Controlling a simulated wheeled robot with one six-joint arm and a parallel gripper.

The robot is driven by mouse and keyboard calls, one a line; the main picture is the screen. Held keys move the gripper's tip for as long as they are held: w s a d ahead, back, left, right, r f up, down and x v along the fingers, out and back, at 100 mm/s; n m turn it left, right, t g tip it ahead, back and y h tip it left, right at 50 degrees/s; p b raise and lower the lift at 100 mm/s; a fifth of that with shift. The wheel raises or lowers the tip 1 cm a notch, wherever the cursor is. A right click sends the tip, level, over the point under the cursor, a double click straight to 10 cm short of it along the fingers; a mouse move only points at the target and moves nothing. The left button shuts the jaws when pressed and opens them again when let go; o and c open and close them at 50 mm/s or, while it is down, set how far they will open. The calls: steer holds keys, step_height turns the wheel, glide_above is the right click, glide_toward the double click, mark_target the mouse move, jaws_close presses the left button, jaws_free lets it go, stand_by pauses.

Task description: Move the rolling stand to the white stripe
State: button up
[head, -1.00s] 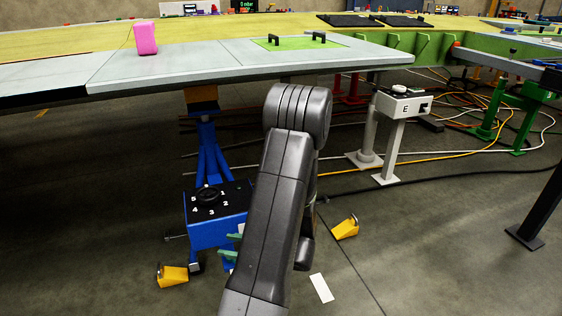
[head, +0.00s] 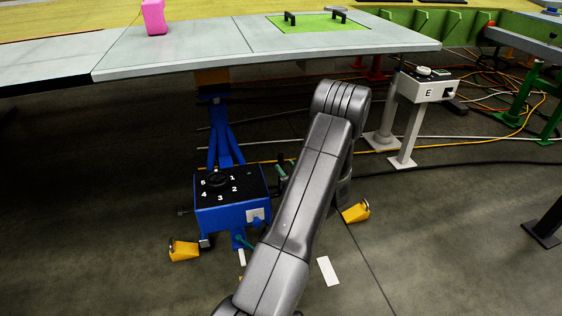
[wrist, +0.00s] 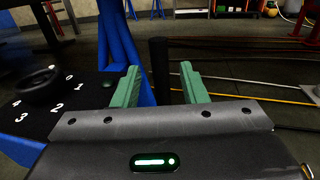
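The rolling stand (head: 232,215) is blue, with a black top marked with numbers around a dial. It stands on the floor under the front edge of the big grey panel. The wrist view shows its black top (wrist: 62,121) at left. My gripper (wrist: 160,88) has green fingers, spread apart, with a dark upright post (wrist: 160,70) seen between them. I cannot tell whether they touch it. In the head view my arm partly hides my gripper, right of the stand's top. A white stripe (head: 328,271) lies on the floor right of my arm; a smaller white mark (head: 242,257) shows below the stand.
The panel (head: 190,48) overhangs the stand. Floor at lower right is open.

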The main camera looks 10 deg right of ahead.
mark_target(282, 162)
steer(key=x, duration=0.5)
steer(key=shift+s, duration=0.1)
jaws_close()
